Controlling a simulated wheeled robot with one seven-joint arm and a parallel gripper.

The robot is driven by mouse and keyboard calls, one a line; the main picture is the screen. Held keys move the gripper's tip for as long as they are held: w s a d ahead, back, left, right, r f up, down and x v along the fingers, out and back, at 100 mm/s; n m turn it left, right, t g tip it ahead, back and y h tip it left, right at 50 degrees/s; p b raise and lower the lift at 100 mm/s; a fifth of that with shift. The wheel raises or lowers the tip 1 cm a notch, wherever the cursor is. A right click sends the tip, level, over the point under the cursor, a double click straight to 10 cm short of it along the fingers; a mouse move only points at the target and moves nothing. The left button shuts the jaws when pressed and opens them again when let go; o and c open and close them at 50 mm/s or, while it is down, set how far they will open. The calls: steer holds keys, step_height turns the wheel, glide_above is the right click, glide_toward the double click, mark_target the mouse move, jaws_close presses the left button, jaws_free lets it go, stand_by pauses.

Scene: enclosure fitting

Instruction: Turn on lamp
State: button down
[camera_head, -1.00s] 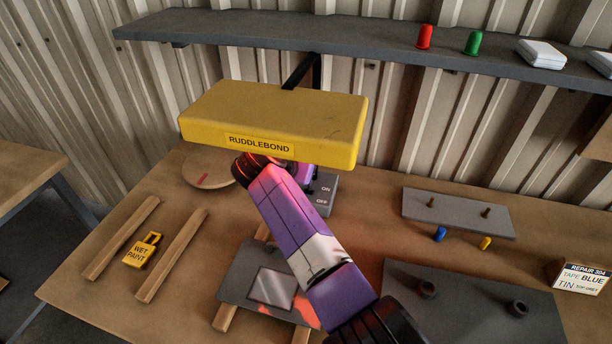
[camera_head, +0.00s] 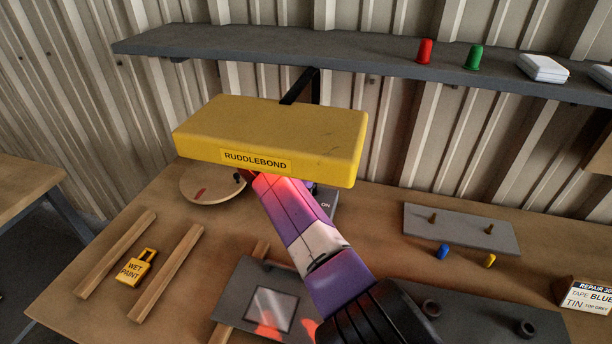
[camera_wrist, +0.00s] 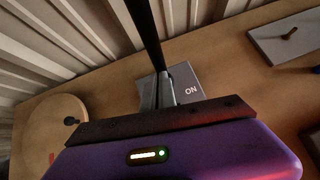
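The lamp is a yellow hood (camera_head: 270,130) marked RUDDLEBOND, with a black post (camera_head: 301,86) behind it. A grey switch box (camera_head: 326,203) with an ON label sits on the bench under the hood, partly behind my arm. In the wrist view the black post (camera_wrist: 145,30) rises beside the grey box (camera_wrist: 186,80), and ON is readable there. The OFF end is hidden. My gripper (camera_wrist: 159,80) shows as two grey fingers close together, seemingly shut with nothing visible between them, over the box. Contact cannot be told. In the head view the hood hides the fingers.
A shelf (camera_head: 370,64) runs above the bench (camera_head: 200,240). A WET PAINT padlock-shaped tag (camera_head: 137,268) lies between wooden strips at left. A round wooden disc (camera_head: 210,190) is left of the box. A grey plate with pegs (camera_head: 460,228) is at right. The low hood overhangs my arm.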

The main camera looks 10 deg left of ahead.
steer(key=shift+d+f, duration=0.1)
steer(key=shift+d, duration=0.05)
steer(key=s+a+r, duration=0.2)
steer(key=s+a, duration=0.1)
steer(key=s, duration=1.1)
steer(key=shift+b, duration=0.3)
steer(key=shift+r, duration=0.1)
